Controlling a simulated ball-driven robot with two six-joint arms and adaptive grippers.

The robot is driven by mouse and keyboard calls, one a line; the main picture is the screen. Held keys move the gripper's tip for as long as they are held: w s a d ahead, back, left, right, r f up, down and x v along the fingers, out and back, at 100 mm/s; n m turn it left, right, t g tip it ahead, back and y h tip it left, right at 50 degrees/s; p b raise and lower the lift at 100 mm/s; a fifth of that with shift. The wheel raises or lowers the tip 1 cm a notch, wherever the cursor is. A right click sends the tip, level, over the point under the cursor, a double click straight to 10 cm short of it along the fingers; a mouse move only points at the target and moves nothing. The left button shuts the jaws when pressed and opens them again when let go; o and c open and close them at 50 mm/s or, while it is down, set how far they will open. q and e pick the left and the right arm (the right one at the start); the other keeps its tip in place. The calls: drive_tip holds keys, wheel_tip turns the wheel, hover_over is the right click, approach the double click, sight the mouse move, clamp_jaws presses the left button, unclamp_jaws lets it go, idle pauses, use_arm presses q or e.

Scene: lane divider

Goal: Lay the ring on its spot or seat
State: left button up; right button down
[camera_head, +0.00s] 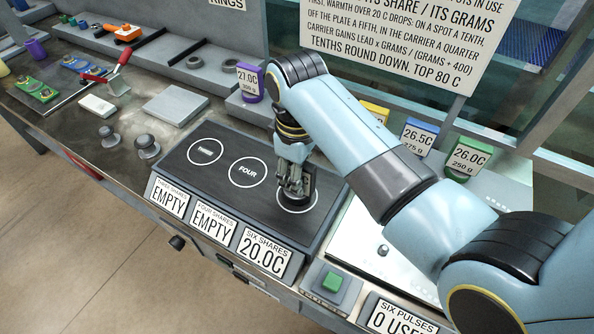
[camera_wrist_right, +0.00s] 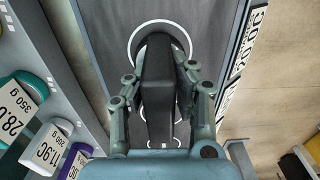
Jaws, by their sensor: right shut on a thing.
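My right gripper (camera_head: 293,187) points down over the third spot (camera_head: 314,206), a white circle at the right end of the dark plate (camera_head: 215,182). It is shut on a dark ring (camera_head: 291,201), low inside that circle; the fingers hide part of it, and I cannot tell whether it touches the plate. In the right wrist view the gripper (camera_wrist_right: 160,85) covers most of the ring, and a white circle (camera_wrist_right: 134,42) curves around it. My left gripper is not in view.
The first two circles (camera_head: 248,172) are bare. Cards in front read EMPTY, EMPTY and 20.0C (camera_head: 262,252). Two grey knobbed weights (camera_head: 147,146) stand left of the plate. Labelled canisters (camera_head: 467,159) line the back right. A green button (camera_head: 331,282) is at the front.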

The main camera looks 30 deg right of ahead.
drive_tip(key=shift+f, duration=0.4)
drive_tip(key=c, duration=1.1)
unclamp_jaws()
drive_tip(key=shift+o, duration=0.2)
drive_tip(key=shift+f, duration=0.1)
wheel_tip(320, 180, up, 12)
drive_tip(key=shift+r, duration=0.1)
